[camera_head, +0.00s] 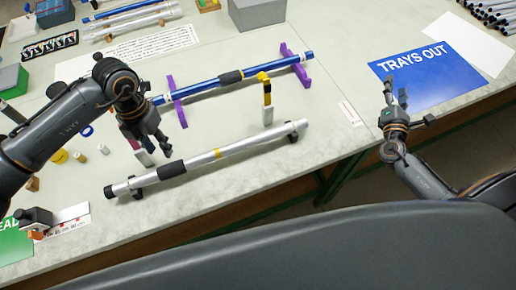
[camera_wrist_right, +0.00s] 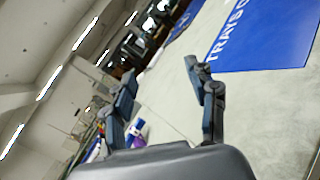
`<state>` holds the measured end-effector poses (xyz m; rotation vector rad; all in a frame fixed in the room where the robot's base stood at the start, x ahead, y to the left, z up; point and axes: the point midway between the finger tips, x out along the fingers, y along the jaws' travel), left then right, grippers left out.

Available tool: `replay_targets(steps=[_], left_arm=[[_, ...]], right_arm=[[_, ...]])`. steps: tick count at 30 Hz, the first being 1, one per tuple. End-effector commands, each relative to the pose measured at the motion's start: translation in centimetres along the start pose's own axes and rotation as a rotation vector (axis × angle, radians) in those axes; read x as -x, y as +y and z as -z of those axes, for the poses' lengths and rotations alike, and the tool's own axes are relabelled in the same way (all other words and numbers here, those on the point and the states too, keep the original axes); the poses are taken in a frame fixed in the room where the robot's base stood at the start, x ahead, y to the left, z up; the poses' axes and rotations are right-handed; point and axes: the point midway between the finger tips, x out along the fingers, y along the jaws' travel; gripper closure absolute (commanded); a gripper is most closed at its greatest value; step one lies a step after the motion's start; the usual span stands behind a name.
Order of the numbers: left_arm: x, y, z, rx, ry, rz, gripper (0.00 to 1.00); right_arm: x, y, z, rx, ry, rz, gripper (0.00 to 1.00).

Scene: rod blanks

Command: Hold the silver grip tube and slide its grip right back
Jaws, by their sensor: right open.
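The silver grip tube (camera_head: 230,149) lies across two black supports near the table's front edge. It has a black grip (camera_head: 171,170) toward its left end and a yellow band (camera_head: 218,154) near its middle. My left gripper (camera_head: 156,152) is just behind and above the tube, near the black grip, pointing down. Its fingers look apart, with nothing seen between them; contact with the tube is not visible. My right gripper (camera_head: 410,104) is open and empty, right of the tube near the blue mat. Its spread fingers also show in the right wrist view (camera_wrist_right: 162,88).
A blue tube (camera_head: 205,85) rests on purple stands (camera_head: 176,102) behind the silver tube. A yellow-topped post (camera_head: 267,98) stands between the tubes. A blue "TRAYS OUT" mat (camera_head: 430,75) lies at right. Small items clutter the left; black rods lie far right.

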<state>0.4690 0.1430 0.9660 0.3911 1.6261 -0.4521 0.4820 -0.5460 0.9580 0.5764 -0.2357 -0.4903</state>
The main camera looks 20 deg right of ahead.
Motion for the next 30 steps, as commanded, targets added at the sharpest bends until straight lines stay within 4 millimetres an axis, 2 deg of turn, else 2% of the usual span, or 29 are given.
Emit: replay_targets(steps=[1, 5, 8, 12, 14, 18, 21, 24, 27, 30], left_arm=[[0.0, 0.0, 0.0, 0.000, 0.000, 0.000, 0.62], [0.0, 0.0, 0.0, 0.000, 0.000, 0.000, 0.62], [0.0, 0.0, 0.0, 0.000, 0.000, 0.000, 0.62], [0.0, 0.0, 0.0, 0.000, 0.000, 0.000, 0.62], [0.0, 0.0, 0.0, 0.000, 0.000, 0.000, 0.62], [0.0, 0.0, 0.0, 0.000, 0.000, 0.000, 0.62], [0.0, 0.0, 0.0, 0.000, 0.000, 0.000, 0.62], [0.0, 0.0, 0.0, 0.000, 0.000, 0.000, 0.62], [0.0, 0.0, 0.0, 0.000, 0.000, 0.000, 0.62], [0.0, 0.0, 0.0, 0.000, 0.000, 0.000, 0.62]], right_arm=[[0.1, 2.4, 2.1, 0.080, 0.080, -0.059, 0.42], [1.5, 7.9, 7.5, 0.309, 0.268, -0.238, 0.42], [3.7, 12.0, 11.3, 0.486, 0.381, -0.414, 0.42], [8.1, 17.5, 15.8, 0.738, 0.482, -0.716, 0.42], [10.5, 19.7, 17.3, 0.843, 0.501, -0.864, 0.42], [16.8, 23.9, 20.1, 1.068, 0.481, -1.240, 0.42], [21.1, 25.8, 21.1, 1.189, 0.419, -1.489, 0.42], [24.4, 26.8, 21.5, 1.270, 0.341, -1.690, 0.42], [26.8, 27.2, 21.7, 1.316, 0.273, -1.829, 0.42], [28.0, 27.5, 21.7, 1.339, 0.228, -1.905, 0.42]])
